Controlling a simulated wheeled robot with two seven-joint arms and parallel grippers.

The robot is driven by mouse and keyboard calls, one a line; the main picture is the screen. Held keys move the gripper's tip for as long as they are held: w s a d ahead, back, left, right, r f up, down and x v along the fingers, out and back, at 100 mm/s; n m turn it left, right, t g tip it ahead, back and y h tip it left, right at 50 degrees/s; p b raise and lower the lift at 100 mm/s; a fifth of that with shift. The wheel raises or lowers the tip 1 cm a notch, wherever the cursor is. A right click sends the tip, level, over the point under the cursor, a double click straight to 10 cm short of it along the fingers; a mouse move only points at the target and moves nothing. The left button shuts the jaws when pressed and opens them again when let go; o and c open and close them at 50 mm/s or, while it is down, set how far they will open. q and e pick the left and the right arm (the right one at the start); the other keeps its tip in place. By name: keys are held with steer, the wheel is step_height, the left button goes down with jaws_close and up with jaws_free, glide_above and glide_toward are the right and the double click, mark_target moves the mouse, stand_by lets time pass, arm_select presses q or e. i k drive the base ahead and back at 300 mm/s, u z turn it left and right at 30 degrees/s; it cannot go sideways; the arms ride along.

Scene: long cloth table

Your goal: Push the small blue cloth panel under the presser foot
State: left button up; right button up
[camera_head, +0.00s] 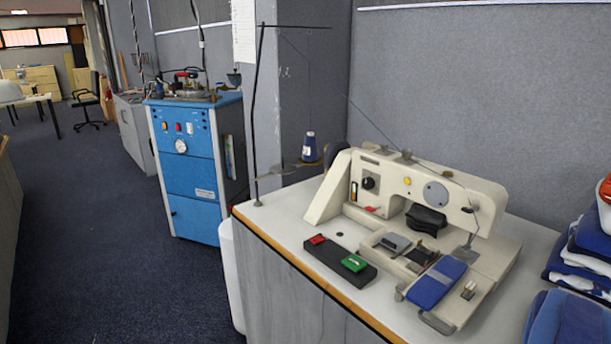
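A small blue cloth panel (436,284) lies on the front right of the bed of a cream sewing machine (425,182). A thin rod comes down from the right end of the machine's arm to a small grey metal piece (466,253), which looks like the presser foot. The panel's far edge is close to this piece, in front and to the left of it. I cannot tell whether they touch. Neither of my grippers is in view.
A black control bar (340,262) with red and green buttons lies front left of the machine. A thread stand (257,110) with a blue spool (310,147) stands behind left. Folded blue cloths (570,317) are at the right. The table (270,212) is clear at its left end.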

mark_target(429, 289)
steer(key=z, duration=0.8)
steer(key=k, duration=0.25)
steer(key=u, duration=1.5)
steer(key=i, duration=0.5)
steer(key=z, duration=1.2)
